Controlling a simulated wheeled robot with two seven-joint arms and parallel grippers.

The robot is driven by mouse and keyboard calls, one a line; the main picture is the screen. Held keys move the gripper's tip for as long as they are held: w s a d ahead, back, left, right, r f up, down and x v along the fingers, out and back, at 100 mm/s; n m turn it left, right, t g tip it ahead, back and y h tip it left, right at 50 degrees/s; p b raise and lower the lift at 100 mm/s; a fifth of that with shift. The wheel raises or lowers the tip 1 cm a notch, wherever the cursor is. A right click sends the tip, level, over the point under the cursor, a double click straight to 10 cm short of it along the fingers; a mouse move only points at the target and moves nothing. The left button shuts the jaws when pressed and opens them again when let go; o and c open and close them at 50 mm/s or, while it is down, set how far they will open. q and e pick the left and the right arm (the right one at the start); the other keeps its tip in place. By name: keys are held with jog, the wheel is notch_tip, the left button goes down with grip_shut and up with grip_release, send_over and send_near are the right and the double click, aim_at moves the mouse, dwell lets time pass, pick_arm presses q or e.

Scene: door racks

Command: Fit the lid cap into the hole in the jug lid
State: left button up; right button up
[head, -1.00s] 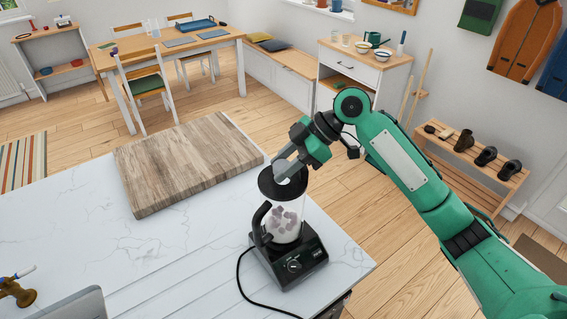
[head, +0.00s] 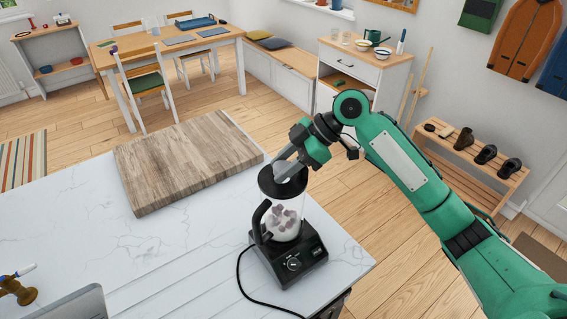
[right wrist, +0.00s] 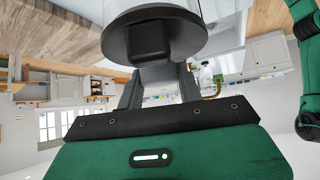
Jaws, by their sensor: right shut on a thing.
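The jug (head: 285,218) is clear, holds pale and purplish pieces, and stands on a black blender base (head: 290,257) near the counter's right corner. Its round black lid (head: 268,185) is on top. My right gripper (head: 284,171) reaches down over the lid from the right. In the right wrist view its two grey fingers (right wrist: 160,88) are shut on the dark lid cap (right wrist: 157,76), with the black lid's disc (right wrist: 152,38) right behind it. The fingers cover the hole, so I cannot tell how deep the cap sits. My left gripper is not in view.
A thick wooden board (head: 186,160) lies on the white marble counter (head: 130,235), behind and left of the blender. A black cord (head: 243,285) trails from the base's left side. A brass object (head: 18,290) is at the far left. The counter's middle is clear.

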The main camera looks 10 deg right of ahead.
jog(key=shift+f, duration=0.55)
jog(key=o, duration=1)
jog(key=shift+f, duration=0.1)
jog(key=shift+o, duration=0.2)
jog(key=shift+b, duration=0.3)
jog(key=shift+d+r, duration=0.25)
jog(key=shift+d, duration=0.05)
jog(key=b+v, duration=0.4)
jog(key=v, duration=0.9)
jog(key=shift+r+b, duration=0.25)
jog(key=shift+b, duration=0.1)
